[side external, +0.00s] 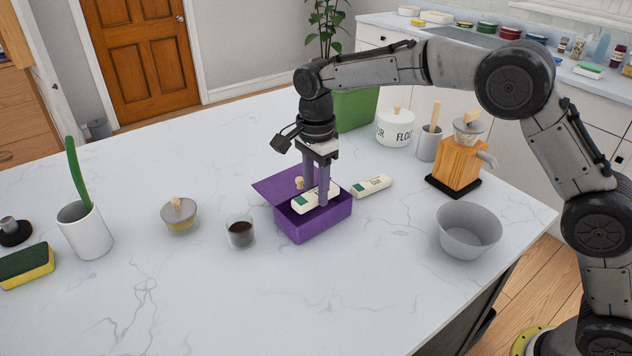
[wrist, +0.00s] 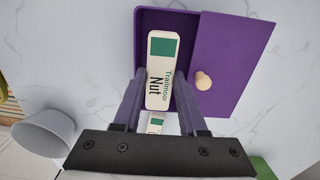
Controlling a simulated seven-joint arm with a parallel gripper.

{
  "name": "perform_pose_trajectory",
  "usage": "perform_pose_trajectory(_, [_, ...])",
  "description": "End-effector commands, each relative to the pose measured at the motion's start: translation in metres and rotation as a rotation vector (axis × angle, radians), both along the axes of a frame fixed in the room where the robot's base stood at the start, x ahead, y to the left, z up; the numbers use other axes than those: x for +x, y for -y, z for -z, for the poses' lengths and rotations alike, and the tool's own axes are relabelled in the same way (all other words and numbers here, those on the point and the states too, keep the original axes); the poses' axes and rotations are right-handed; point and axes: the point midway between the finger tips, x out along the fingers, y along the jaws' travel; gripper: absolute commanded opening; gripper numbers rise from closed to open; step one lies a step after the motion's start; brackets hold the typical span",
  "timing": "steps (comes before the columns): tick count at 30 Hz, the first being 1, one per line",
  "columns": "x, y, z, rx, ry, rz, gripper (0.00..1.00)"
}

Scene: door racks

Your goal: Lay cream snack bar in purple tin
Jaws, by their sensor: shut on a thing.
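The cream snack bar with a green end and "Trailmoor Nut" lettering (wrist: 160,62) is between the fingers of my gripper (wrist: 160,84), which is shut on it. In the side view my gripper (side external: 317,192) points straight down over the open purple tin (side external: 315,226), and the held bar (side external: 303,204) lies across its opening. I cannot tell whether the bar touches the tin's floor. The tin's purple lid (side external: 276,186), with a pale knob (side external: 299,183), is off to one side of the opening. The wrist view shows the tin's wall (wrist: 140,25) around the bar's far end.
A second cream bar (side external: 372,186) lies on the counter just right of the tin. A glass of dark liquid (side external: 240,233) stands to the left, a grey bowl (side external: 468,230) to the right. A flour canister (side external: 395,128) and a wooden grinder (side external: 457,160) stand behind. The front counter is clear.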

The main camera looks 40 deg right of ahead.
Motion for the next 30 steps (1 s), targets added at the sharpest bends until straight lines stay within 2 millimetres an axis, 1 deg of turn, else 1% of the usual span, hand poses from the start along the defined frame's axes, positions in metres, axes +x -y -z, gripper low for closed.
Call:
perform_pose_trajectory(9, [0.0,0.0,0.001,0.0,0.001,0.0,0.0])
perform_pose_trajectory(10, [0.0,0.0,0.001,0.0,0.001,0.0,0.45])
perform_pose_trajectory(14, [0.0,0.0,0.001,0.0,0.001,0.0,0.68])
perform_pose_trajectory(15, [0.0,0.0,0.001,0.0,0.001,0.0,0.75])
perform_pose_trajectory(25, [0.0,0.0,-0.001,0.0,0.001,0.0,0.76])
perform_pose_trajectory(28, [0.001,0.0,-0.008,0.001,0.004,0.0,0.76])
perform_pose_trajectory(30, [0.001,0.0,-0.018,0.001,0.005,0.0,0.76])
